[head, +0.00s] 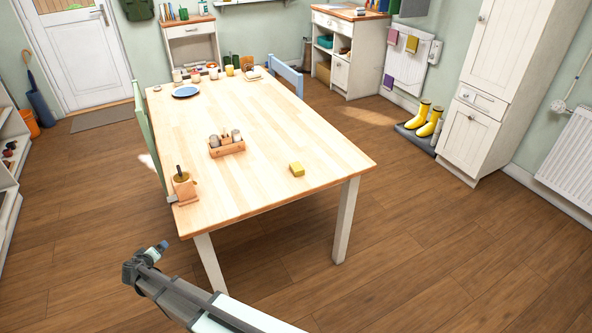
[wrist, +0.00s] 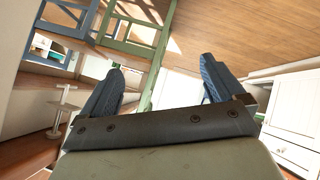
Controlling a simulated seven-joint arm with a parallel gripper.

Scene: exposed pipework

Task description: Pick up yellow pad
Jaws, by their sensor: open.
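The yellow pad (head: 297,169) is a small block lying on the wooden table (head: 270,120), near its front right part. My gripper (head: 160,246) is in front of the table's near left corner, below and left of the pad and well apart from it. In the wrist view my gripper (wrist: 163,82) shows its two dark blue fingers spread wide, with nothing between them. The pad does not show in the wrist view.
A wooden caddy with jars (head: 227,144) stands left of the pad. A wooden holder with a dark-handled item (head: 184,187) stands at the near left corner. A blue plate (head: 186,92) and several cups are at the far end. The tabletop around the pad is clear.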

